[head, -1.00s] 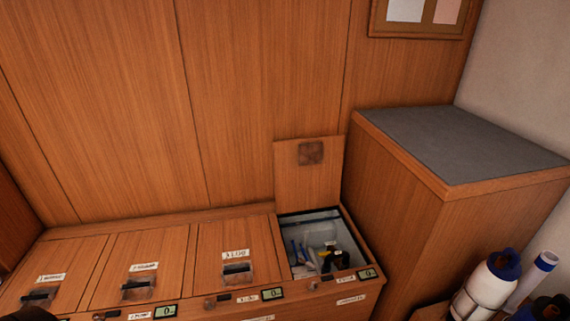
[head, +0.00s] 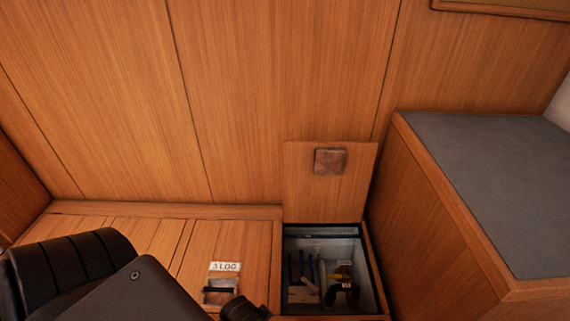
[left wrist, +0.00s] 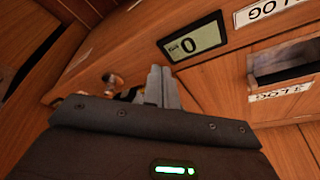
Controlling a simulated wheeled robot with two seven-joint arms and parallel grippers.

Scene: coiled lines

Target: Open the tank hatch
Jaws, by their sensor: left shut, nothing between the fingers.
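Along the bench, one hatch stands open: its square wooden lid (head: 318,210) is raised upright against the wall panelling, above an open compartment (head: 377,300) holding several small tools. To its left is a closed wooden hatch (head: 245,246) with a label I cannot read surely and a recessed dark handle (head: 221,291). I cannot tell from the labels which hatch is the tank's. My left arm covers the hatches further left. In the left wrist view my left gripper (left wrist: 163,75) is shut and empty, near the bench front below a small display (left wrist: 192,45). My right gripper is out of view.
A tall wooden cabinet (head: 430,235) with a grey top (head: 490,180) stands close at the right of the open compartment. The wood-panelled wall (head: 285,80) rises behind the bench. A handle recess (left wrist: 285,62) shows at the right of the left wrist view.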

